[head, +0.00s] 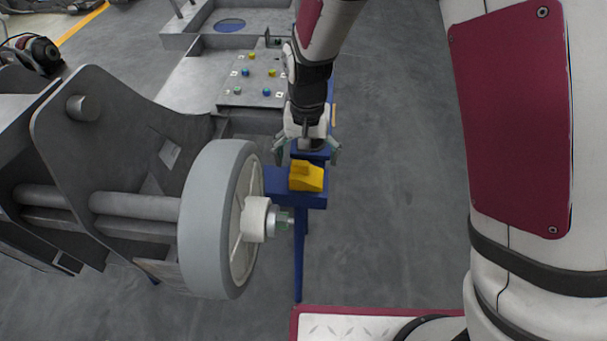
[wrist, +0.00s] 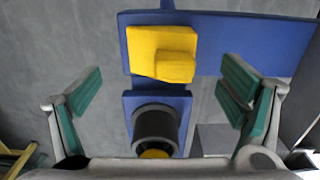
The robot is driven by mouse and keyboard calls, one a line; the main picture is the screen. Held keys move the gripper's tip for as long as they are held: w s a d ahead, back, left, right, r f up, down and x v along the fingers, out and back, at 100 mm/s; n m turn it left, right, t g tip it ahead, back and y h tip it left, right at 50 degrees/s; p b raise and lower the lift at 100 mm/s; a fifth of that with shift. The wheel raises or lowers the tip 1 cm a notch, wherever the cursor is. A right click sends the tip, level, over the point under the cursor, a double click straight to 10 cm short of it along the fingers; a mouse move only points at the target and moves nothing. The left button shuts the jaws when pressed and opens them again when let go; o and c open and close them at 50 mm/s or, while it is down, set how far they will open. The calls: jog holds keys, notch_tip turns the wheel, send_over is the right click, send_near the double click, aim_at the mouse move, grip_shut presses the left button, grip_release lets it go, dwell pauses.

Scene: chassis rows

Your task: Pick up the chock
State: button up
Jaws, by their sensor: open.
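The yellow chock (head: 306,176) lies on the end of a blue stand (head: 283,186) in the head view. The wrist view shows the chock (wrist: 150,50) as a yellow stepped block on the blue surface (wrist: 240,45). My gripper (head: 308,150) is over the stand, close to the chock on its far side in the head view. The chock is beyond the fingertips, near the top of that view. I cannot tell the exact height gap.
A large grey wheel (head: 215,215) on a metal chassis stands just left of the stand. A panel with coloured knobs (head: 255,80) is behind it. A dark cylinder (wrist: 156,128) sits on a lower blue plate. Open floor (head: 400,180) lies to the right.

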aim_at(307, 174)
jog(key=shift+f+b, duration=1)
jog(key=shift+f, duration=2.15)
jog(key=c, duration=1.4)
